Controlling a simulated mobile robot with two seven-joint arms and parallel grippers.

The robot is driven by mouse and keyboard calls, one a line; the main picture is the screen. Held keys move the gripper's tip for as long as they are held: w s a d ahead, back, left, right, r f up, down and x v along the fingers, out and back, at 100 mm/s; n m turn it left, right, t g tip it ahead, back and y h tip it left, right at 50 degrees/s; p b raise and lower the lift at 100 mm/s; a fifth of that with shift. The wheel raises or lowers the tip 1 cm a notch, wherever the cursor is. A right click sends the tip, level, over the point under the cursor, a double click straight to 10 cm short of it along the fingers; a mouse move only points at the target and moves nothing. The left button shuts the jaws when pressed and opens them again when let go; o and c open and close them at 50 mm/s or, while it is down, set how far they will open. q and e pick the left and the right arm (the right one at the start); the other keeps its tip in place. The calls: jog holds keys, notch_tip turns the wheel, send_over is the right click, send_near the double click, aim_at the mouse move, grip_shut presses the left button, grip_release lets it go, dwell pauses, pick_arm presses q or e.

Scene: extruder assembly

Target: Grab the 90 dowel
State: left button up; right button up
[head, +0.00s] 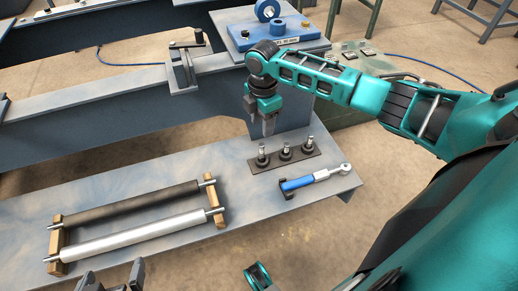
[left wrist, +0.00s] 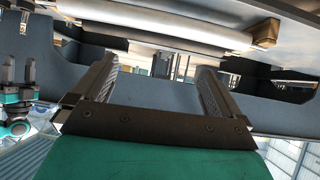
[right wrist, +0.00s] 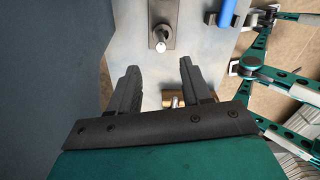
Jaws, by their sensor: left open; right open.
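Several dowel-like metal posts stand upright on a dark plate (head: 253,167) on the table; three show in the head view, the left post (head: 262,156), middle post (head: 285,150) and right post (head: 307,145). I see no readable marking telling which is the 90 dowel. My right gripper (head: 262,128) is open and empty, pointing down just behind the plate. In the right wrist view, one post (right wrist: 160,43) stands beyond its open fingers (right wrist: 160,80), apart from them. My left gripper (head: 113,279) is open and empty at the bottom edge, in front of the table.
A blue-handled tool (head: 298,183) lies beside the plate. A dark roller (head: 130,203) and a silver roller (head: 145,235) rest on wooden blocks at left; the silver roller (left wrist: 150,28) is ahead of my left gripper. A blue block (head: 250,38) stands on the bench behind.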

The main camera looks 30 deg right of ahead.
aim_at(262, 145)
notch_tip(262, 145, down, 4)
jog(key=shift+r+b, duration=0.2)
jog(key=shift+b, duration=0.25)
jog(key=shift+f, duration=0.7)
notch_tip(262, 145, down, 5)
jog(key=b, duration=0.3)
jog(key=shift+r, duration=0.2)
jog(key=shift+f, duration=0.1)
pick_arm(q)
jog(key=shift+w+d+f, duration=0.25)
jog(key=shift+d+f, duration=0.55)
jog(key=shift+f, duration=0.15)
jog(key=shift+a+h, duration=0.2)
jog(key=shift+h, duration=0.1)
pick_arm(e)
jog(key=shift+s, duration=0.1)
grip_shut()
